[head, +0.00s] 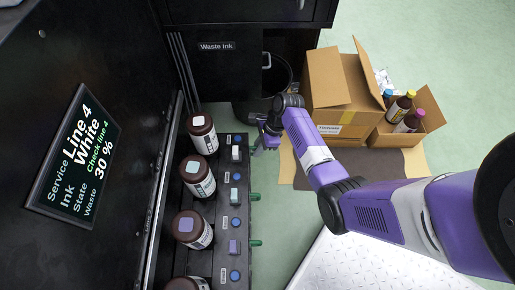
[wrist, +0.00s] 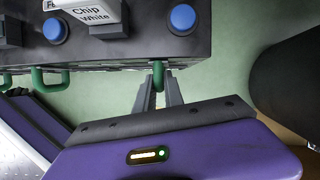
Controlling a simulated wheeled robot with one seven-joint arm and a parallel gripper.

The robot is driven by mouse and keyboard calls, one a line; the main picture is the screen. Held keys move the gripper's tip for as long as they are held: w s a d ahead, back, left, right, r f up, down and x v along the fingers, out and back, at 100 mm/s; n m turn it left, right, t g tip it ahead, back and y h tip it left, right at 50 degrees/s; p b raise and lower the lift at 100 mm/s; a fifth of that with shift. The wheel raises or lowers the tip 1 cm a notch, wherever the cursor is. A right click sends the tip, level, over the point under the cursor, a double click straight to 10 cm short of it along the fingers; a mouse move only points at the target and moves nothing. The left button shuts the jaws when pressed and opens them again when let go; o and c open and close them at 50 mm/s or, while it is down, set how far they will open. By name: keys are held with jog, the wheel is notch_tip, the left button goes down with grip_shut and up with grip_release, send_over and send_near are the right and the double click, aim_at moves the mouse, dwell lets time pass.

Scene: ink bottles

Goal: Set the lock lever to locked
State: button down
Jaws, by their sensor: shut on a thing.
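My gripper (head: 262,143) is at the far end of the black bottle rack. In the wrist view its two dark fingers (wrist: 158,98) are shut on a green lock lever (wrist: 158,76) that sticks out of the rack's edge. In the head view this lever is mostly hidden by my gripper. Two more green levers, a middle one (head: 255,197) and a nearer one (head: 256,243), stick out of the same edge. I cannot tell the locked position from the views.
The rack (head: 243,270) carries blue buttons (wrist: 183,18) and a "Chip White" label (wrist: 95,16). Brown ink bottles (head: 202,133) stand along its left. A black waste bin (head: 275,78) and cardboard boxes (head: 335,88) lie beyond. A screen (head: 75,155) reads "Line 4 White, Check line 4".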

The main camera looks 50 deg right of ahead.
jog(key=s+a+p, duration=0.2)
jog(key=p, duration=0.2)
jog(key=shift+s+a, duration=0.1)
jog(key=shift+a, duration=0.3)
jog(key=c, duration=1.5)
grip_release()
